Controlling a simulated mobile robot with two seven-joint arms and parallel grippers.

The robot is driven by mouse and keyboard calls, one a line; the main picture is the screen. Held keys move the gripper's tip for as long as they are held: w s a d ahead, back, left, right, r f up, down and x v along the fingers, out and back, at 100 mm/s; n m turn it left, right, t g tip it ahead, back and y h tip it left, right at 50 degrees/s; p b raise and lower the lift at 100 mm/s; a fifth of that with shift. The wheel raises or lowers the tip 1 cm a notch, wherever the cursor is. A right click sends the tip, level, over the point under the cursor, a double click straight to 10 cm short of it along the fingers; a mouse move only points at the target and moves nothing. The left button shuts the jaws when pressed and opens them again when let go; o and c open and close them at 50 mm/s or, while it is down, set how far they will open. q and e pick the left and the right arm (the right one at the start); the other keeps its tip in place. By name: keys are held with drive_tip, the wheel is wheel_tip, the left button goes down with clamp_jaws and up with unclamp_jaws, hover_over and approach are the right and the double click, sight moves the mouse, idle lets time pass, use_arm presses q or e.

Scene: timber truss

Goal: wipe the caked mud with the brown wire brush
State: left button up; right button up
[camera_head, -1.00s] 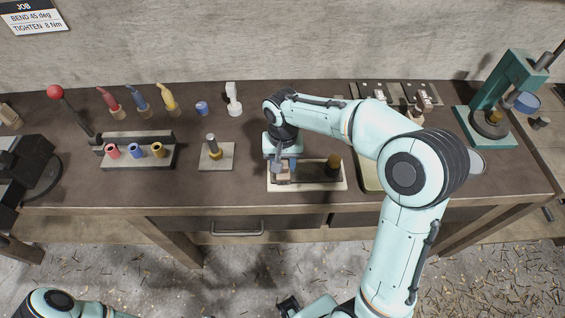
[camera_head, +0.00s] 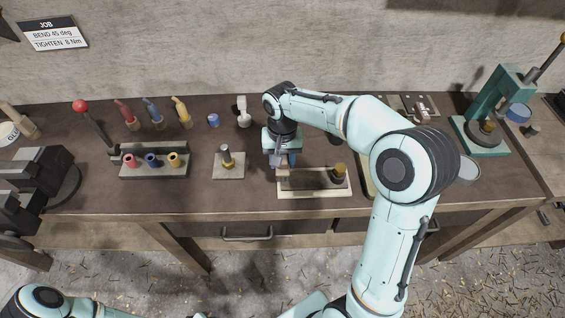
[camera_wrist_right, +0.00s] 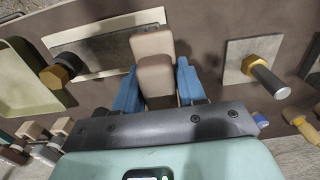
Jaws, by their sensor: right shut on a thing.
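My right gripper (camera_head: 283,163) is shut on a pinkish-brown block, the brush (camera_head: 283,174), at the left end of a cream board (camera_head: 315,194). In the right wrist view the brush (camera_wrist_right: 152,45) sits between the blue fingers of the gripper (camera_wrist_right: 158,88). Its bristles are hidden, and I cannot tell whether it touches the board. A dark grey-brown strip (camera_head: 308,181), which may be the caked mud, covers much of the board; it also shows in the right wrist view (camera_wrist_right: 100,48). My left gripper is out of view.
A bolt with a brass nut (camera_head: 340,172) stands at the board's right end. Another bolt on a grey plate (camera_head: 228,160) stands to the left. A rack with coloured sockets (camera_head: 153,165) is further left. A teal press (camera_head: 490,120) stands at the right.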

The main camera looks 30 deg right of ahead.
drive_tip(key=shift+w+r+p, duration=0.1)
drive_tip(key=shift+r+p, duration=0.35)
drive_tip(key=shift+r, duration=0.6)
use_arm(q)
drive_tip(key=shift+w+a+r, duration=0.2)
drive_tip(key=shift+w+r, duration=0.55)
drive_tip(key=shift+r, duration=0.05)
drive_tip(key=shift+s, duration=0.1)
use_arm(e)
drive_tip(key=shift+f, duration=0.1)
